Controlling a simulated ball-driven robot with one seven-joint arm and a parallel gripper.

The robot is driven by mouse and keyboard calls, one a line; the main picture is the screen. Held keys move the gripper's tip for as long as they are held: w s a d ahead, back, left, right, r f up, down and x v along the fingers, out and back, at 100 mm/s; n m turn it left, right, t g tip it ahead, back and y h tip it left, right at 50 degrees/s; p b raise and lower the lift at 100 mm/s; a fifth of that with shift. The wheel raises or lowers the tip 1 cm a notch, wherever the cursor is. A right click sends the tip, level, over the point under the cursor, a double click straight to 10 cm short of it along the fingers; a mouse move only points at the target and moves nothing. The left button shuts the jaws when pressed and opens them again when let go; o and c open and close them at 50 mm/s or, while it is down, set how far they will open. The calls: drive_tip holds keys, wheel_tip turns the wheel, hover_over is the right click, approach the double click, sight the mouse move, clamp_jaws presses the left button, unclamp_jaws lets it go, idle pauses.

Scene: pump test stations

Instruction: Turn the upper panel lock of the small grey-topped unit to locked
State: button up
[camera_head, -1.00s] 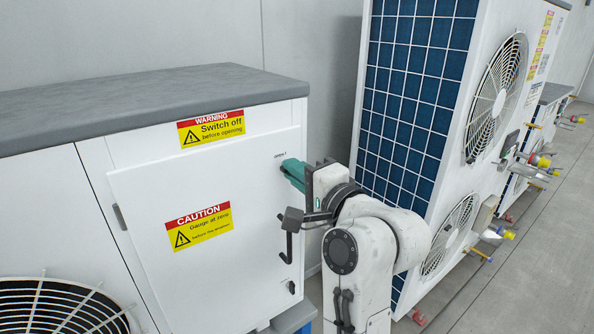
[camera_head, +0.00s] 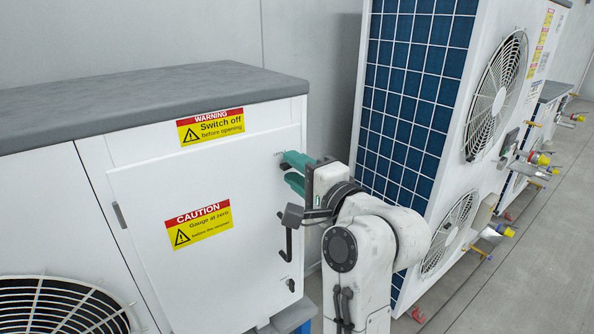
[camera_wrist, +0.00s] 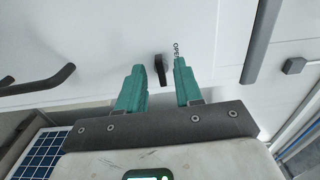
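The small grey-topped unit (camera_head: 130,96) stands at the left in the head view, with a closed white door panel (camera_head: 150,255). Its upper panel lock is a small black knob (camera_wrist: 160,69) in the wrist view, with a partly covered label starting "OPE" beside it. My gripper (camera_wrist: 161,70) is open at the panel's upper right corner. Its two green fingers stand apart on either side of the knob, with visible gaps. In the head view my gripper (camera_head: 288,171) hides the knob.
A black door handle (camera_head: 288,240) and a lower black lock (camera_head: 291,285) are below on the same panel. A tall unit with a blue finned side (camera_head: 418,90) stands close to the right of my arm.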

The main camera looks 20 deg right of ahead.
drive_tip(key=shift+s, duration=0.1)
drive_tip(key=p+v, duration=0.2)
drive_tip(key=v, duration=0.8)
drive_tip(key=shift+s+p, duration=0.25)
drive_tip(key=shift+p, duration=0.05)
drive_tip(key=shift+d+f, duration=0.1)
